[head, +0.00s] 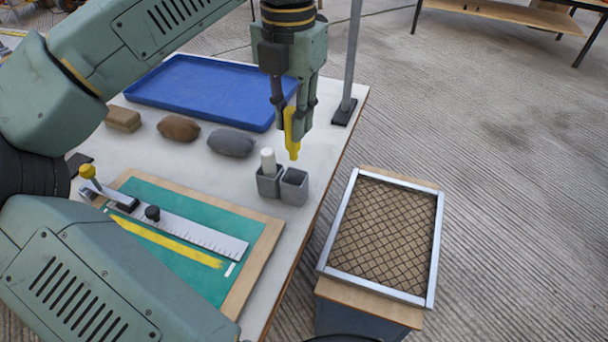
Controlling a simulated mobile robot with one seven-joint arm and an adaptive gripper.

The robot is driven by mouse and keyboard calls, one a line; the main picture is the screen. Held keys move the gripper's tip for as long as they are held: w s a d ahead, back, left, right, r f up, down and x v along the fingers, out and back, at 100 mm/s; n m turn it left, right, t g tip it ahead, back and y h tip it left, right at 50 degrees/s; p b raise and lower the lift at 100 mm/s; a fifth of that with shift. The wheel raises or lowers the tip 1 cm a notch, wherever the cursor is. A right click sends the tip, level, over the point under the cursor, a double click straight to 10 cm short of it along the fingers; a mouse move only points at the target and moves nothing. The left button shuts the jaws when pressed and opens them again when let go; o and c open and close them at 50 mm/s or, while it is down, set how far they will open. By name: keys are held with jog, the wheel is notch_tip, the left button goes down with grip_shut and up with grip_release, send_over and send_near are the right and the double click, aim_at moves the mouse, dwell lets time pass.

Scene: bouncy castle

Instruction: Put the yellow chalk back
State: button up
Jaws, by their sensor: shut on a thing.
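My gripper (291,120) points down above the white table and is shut on the yellow chalk (294,148), which hangs close to upright with its lower end showing below the fingers. Below it stand two small grey square holders side by side. The left holder (268,187) has a white chalk (267,161) standing in it. The right holder (294,190) shows a dark open top and looks empty. In the picture the chalk's lower end is just above the right holder's opening, apart from it.
A blue tray (190,88) lies at the back. Two stone-like lumps (178,128) (232,142) and a tan block (123,119) lie before it. A green board (190,270) with a ruler (190,230) is in front. A grey post (347,80) stands right. A framed mesh box (385,235) stands beside the table.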

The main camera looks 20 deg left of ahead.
aim_at(294, 158)
jog(key=shift+w+f, duration=0.15)
jog(key=shift+f, duration=0.2)
notch_tip(294, 158, down, 5)
jog(key=shift+p, duration=0.35)
jog(key=shift+f, duration=2.05)
jog(key=shift+f, duration=0.1)
jog(key=shift+f, duration=0.15)
jog(key=o, duration=0.7)
jog(key=shift+c, duration=0.2)
